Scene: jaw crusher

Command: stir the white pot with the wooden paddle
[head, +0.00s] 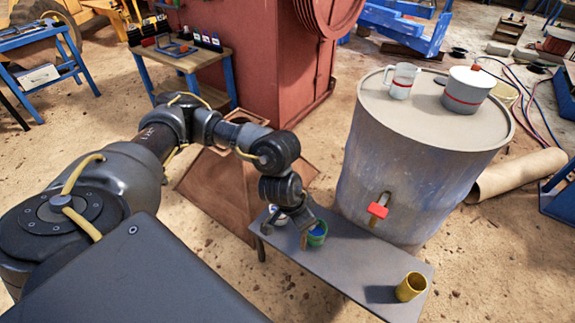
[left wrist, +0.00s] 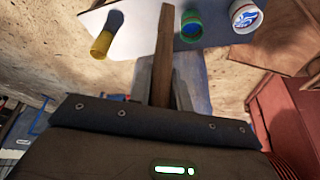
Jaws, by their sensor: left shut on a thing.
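My left gripper (head: 301,236) is over the low grey bench, beside a green pot (head: 318,234). In the left wrist view, the gripper (left wrist: 163,82) is shut on a wooden paddle (left wrist: 165,40), a flat brown stick that points away between the fingers. The paddle cannot be made out clearly in the head view. A small white pot with blue inside (left wrist: 246,14) is to the right of the green pot (left wrist: 191,25) in the left wrist view. In the head view the white pot (head: 278,217) is partly hidden by the gripper. My right gripper is not in view.
A yellow cup (head: 411,287) stands at the bench's (head: 350,262) near right end; clear bench lies between it and the green pot. A large grey drum (head: 410,165) stands behind, carrying a white mug (head: 402,80) and a lidded white pot with a red band (head: 468,90).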

